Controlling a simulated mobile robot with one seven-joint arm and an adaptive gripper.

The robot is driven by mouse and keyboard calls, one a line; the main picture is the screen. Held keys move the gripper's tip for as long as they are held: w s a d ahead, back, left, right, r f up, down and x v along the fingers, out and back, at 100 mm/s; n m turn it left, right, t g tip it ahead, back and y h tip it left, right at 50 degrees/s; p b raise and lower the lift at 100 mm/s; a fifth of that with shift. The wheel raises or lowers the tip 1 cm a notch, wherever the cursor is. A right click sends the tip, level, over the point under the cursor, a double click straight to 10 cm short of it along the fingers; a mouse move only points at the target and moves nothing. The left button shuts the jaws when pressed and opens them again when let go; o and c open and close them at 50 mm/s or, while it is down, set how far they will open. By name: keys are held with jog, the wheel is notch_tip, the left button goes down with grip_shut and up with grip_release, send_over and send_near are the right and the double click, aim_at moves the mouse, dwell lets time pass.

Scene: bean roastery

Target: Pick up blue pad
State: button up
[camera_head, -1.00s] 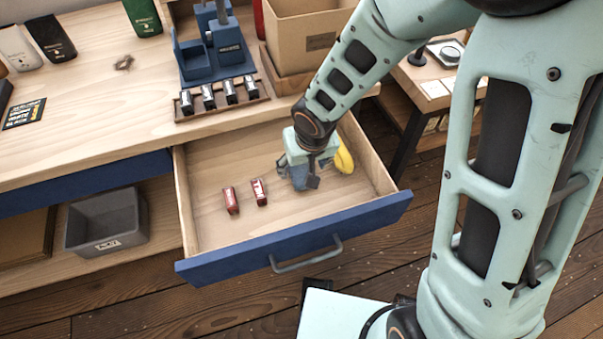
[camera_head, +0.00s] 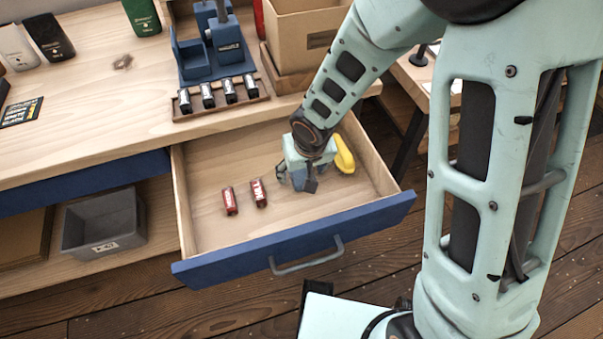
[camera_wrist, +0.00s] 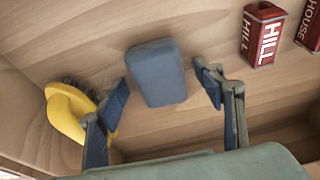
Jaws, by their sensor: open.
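The blue pad (camera_wrist: 157,73) lies on the drawer floor in the wrist view. It is a rounded block, seen between and just beyond my two fingertips. My gripper (camera_wrist: 163,82) is open and empty, with one finger on each side of the pad and gaps showing on both sides. In the head view my gripper (camera_head: 303,181) is low inside the open drawer and mostly hides the pad. I cannot tell the exact height of the fingers above the drawer floor.
The open drawer (camera_head: 210,232) has wooden walls and a blue front. A yellow-handled brush (camera_wrist: 65,112) lies close beside one finger. Two red packets, one (camera_head: 258,193) and another (camera_head: 230,201), lie to the left. A grey bin (camera_head: 104,226) sits on the shelf left of the drawer.

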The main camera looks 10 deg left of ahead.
dwell(0.4)
jog(key=shift+s+f, duration=0.1)
jog(key=c, duration=1.1)
jog(key=shift+c, duration=0.2)
